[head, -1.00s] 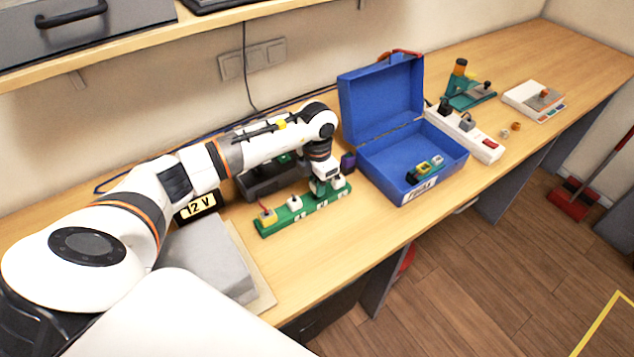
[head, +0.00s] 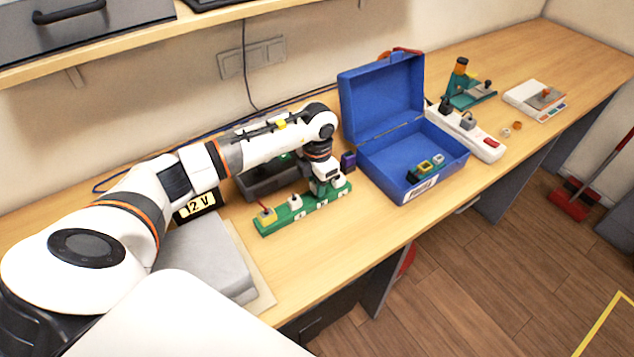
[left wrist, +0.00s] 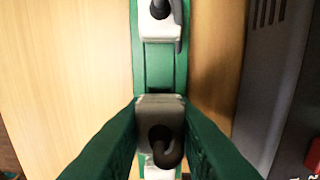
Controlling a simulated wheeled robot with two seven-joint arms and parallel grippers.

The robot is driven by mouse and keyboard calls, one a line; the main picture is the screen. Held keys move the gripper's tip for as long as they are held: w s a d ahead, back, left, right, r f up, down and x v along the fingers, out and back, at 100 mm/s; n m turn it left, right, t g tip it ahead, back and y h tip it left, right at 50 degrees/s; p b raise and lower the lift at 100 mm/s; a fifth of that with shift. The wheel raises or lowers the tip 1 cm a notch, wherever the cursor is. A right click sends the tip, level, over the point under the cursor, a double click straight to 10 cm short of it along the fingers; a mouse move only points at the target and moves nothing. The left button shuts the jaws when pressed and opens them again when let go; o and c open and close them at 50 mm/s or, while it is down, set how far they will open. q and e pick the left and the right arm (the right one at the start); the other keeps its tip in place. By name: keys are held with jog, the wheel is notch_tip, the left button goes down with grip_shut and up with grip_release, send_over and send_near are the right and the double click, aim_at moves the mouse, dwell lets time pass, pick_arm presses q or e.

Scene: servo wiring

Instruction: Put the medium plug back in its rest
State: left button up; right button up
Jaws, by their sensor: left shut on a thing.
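The green rest strip (head: 275,228) lies on the bench. My left gripper (head: 322,190) is over its right half, pointing down. In the left wrist view my green fingers (left wrist: 160,112) are shut on a grey plug (left wrist: 150,107) with a black cable, in line with the strip. I cannot tell whether this plug touches the strip or is just above it, or whether it is the medium one. A white plug (left wrist: 158,25) stands on the strip beyond it. My right gripper is out of view.
An open blue toolbox (head: 385,165) with small blocks inside stands right of the strip. A dark tray (head: 262,183) lies behind it, and a 12 V box (head: 196,204) is to the left. A white power strip (head: 488,148) is farther right. Bench in front is clear.

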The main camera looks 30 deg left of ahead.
pick_arm(q)
jog(key=shift+f+b, duration=0.55)
jog(key=shift+f, duration=0.15)
jog(key=o, duration=1)
jog(key=shift+o, duration=0.2)
jog(key=shift+r, duration=0.15)
notch_tip(320, 180, up, 12)
jog(key=b, duration=0.2)
